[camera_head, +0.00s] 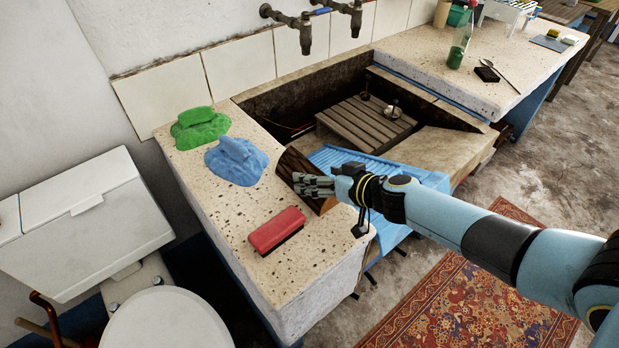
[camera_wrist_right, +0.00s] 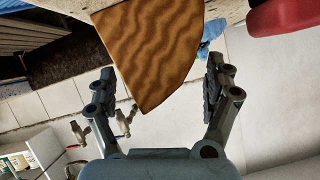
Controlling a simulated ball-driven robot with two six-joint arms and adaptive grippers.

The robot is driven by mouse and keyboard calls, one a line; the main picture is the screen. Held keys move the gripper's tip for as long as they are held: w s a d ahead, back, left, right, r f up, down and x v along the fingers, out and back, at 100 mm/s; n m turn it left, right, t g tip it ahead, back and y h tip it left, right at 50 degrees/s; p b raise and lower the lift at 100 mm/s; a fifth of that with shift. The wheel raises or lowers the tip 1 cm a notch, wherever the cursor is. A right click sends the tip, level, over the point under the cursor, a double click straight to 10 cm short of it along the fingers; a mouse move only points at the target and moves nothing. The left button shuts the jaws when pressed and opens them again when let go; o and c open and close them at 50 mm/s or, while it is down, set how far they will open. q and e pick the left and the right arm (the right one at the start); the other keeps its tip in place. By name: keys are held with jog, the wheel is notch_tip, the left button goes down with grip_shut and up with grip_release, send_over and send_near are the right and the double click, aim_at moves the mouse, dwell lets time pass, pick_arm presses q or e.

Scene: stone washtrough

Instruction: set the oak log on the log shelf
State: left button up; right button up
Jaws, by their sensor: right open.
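The oak log (camera_head: 292,164) is a split wedge with dark bark, lying on the speckled stone ledge beside the trough. Its wavy-grained orange-brown end face shows in the right wrist view (camera_wrist_right: 150,45). My right gripper (camera_head: 298,184) is at the near end of the log, partly covering it. In the wrist view my open fingers (camera_wrist_right: 160,72) stand on either side of the log's tapering end, with gaps visible on both sides. I cannot make out which surface is the log shelf. My left gripper is not in view.
A red brush (camera_head: 276,230) lies close to the log, with blue (camera_head: 236,160) and green (camera_head: 199,128) lumps behind. A blue ribbed board (camera_head: 340,157) adjoins the log at the trough (camera_head: 262,104), which holds a wooden slatted rack (camera_head: 362,124). Taps (camera_head: 305,35) overhang the back.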

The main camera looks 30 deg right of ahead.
jog(key=shift+x, duration=1.05)
jog(key=shift+s, duration=0.1)
jog(key=shift+c, duration=0.2)
grip_shut()
